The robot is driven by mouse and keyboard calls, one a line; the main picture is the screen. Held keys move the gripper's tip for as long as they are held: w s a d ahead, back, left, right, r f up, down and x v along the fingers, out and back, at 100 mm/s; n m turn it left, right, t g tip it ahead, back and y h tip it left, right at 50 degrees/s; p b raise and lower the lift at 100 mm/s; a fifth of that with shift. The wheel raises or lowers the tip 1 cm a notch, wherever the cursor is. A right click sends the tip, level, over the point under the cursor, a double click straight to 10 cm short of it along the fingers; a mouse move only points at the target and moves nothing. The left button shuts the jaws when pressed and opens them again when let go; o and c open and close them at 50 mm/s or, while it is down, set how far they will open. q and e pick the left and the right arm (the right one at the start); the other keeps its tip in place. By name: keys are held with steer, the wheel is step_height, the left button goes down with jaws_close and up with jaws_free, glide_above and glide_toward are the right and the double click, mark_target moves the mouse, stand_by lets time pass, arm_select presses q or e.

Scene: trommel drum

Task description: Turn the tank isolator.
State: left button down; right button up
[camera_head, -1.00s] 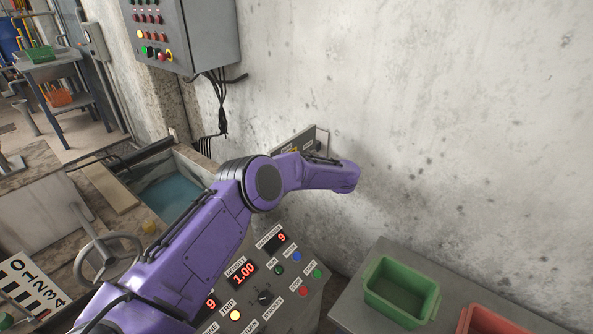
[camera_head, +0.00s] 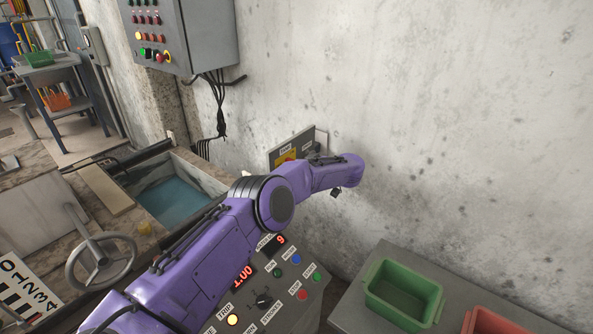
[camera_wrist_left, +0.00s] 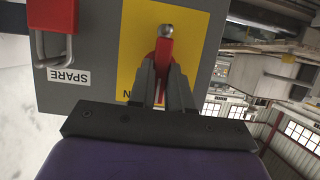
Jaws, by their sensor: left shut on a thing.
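The tank isolator is a red handle (camera_wrist_left: 164,62) on a yellow plate (camera_wrist_left: 190,28) in the left wrist view. My left gripper (camera_wrist_left: 163,72) is shut on the red handle, one finger on each side of it. In the head view the grey isolator panel (camera_head: 278,158) is on the wall, with part of its yellow plate (camera_head: 287,156) and a bit of red showing. My purple left arm reaches across to it and covers the rest. The left gripper's fingers are hidden in the head view. My right gripper is in neither view.
A control console (camera_head: 270,290) with buttons stands below my arm. A green bin (camera_head: 403,293) and a red bin (camera_head: 492,322) sit at the lower right. A handwheel (camera_head: 100,262) and water tank (camera_head: 178,197) are left.

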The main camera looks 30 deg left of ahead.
arm_select(q)
steer(key=c, duration=1.3)
jaws_free()
steer(key=shift+c, duration=0.2)
steer(key=v, duration=1)
steer(key=shift+d+b, duration=0.3)
